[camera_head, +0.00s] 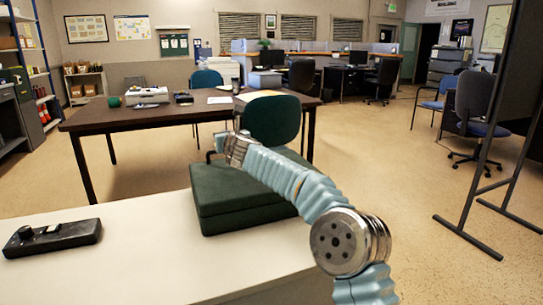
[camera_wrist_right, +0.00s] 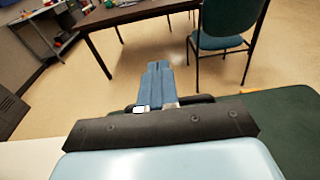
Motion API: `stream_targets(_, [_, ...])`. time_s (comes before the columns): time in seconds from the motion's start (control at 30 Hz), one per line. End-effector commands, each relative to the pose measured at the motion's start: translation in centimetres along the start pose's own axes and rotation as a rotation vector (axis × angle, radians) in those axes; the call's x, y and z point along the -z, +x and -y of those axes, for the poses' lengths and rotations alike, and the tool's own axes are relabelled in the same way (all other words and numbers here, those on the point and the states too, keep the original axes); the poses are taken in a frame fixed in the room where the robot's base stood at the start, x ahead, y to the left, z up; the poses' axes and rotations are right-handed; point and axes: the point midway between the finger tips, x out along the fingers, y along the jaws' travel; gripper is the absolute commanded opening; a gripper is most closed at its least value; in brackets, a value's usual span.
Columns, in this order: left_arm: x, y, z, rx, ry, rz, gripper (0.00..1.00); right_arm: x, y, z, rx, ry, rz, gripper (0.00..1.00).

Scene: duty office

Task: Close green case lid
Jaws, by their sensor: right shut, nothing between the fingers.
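The dark green case (camera_head: 238,200) stands on the white table. Its lid (camera_head: 222,183) lies down over the base, with a seam along the front; I cannot tell whether it is fully closed. My right arm reaches across the case and hides part of its top. My right gripper (camera_wrist_right: 158,72) is shut and empty, its blue fingers pointing past the far side of the case. The green case top also shows at the right of the wrist view (camera_wrist_right: 288,115). My left gripper is out of view.
A black device (camera_head: 52,238) lies at the left of the white table (camera_head: 130,250). A brown desk (camera_head: 160,118) with a green chair (camera_head: 273,120) stands beyond. A dark board frame (camera_head: 500,130) stands at the right. The tabletop between device and case is clear.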

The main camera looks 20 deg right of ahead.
Motion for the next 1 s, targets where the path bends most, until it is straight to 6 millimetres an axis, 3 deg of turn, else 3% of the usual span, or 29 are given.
stream_targets(0.4, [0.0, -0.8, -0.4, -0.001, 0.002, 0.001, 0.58, 2.1, 1.4, 0.0, 0.001, -0.001, -0.103, 0.0])
stream_targets(1.0, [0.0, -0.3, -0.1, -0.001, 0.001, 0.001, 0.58, 2.2, 0.9, 0.0, 0.001, -0.001, -0.106, 0.0])
